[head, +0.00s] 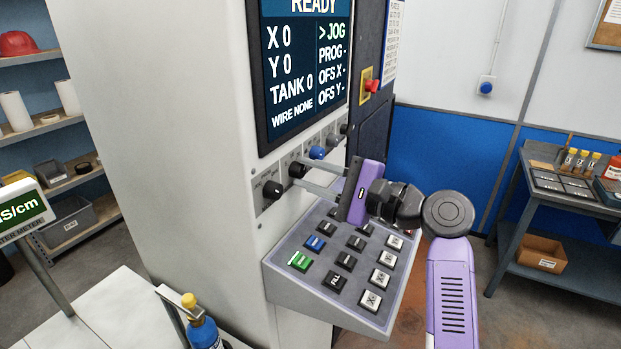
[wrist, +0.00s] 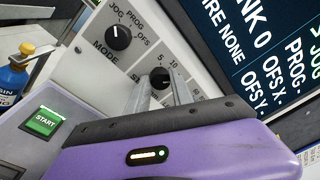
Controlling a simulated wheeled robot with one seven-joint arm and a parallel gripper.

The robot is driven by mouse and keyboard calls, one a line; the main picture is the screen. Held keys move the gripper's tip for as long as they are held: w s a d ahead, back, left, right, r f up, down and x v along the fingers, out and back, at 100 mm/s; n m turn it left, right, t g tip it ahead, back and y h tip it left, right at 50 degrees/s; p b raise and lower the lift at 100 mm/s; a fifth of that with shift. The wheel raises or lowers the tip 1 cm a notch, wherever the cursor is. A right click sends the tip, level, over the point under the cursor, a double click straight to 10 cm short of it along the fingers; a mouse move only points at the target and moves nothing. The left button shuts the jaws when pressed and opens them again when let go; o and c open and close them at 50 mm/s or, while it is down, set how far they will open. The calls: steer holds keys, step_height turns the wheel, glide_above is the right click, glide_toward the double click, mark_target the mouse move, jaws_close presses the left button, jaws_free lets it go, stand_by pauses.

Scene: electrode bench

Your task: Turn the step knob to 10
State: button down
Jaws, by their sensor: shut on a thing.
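The step knob (wrist: 160,77) is a small black dial on the machine's front strip, with the figures 5 and 10 printed beside it. It also shows in the head view (head: 297,169), second in the knob row. My gripper (wrist: 163,90) has its two grey fingers on either side of this knob and is shut on it. In the head view my gripper (head: 305,174) reaches in from the right. Part of the scale and label is hidden by the fingers and purple gripper body. I cannot tell which figure the knob's pointer faces.
The black mode knob (wrist: 119,37) sits beside it, marked JOG, PROG and OFS. A blue knob (head: 318,153) is on the other side. The keypad (head: 345,262) with the green START key (head: 300,261) slopes out below. The screen (head: 305,65) above reads READY.

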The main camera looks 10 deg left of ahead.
steer(key=n+b, duration=0.2)
steer(key=f+n+b, duration=0.1)
steer(key=n+b, duration=0.5)
steer(key=shift+r+y+b, duration=0.15)
steer(key=shift+y+b, duration=0.15)
steer(key=shift+y, duration=0.1)
steer(key=shift+r, duration=0.1)
steer(key=c, duration=1.1)
jaws_free()
steer(key=shift+d, duration=0.1)
steer(key=b+v, duration=0.1)
steer(key=v, duration=0.6)
steer(key=shift+s+d, duration=0.15)
steer(key=shift+d, duration=0.2)
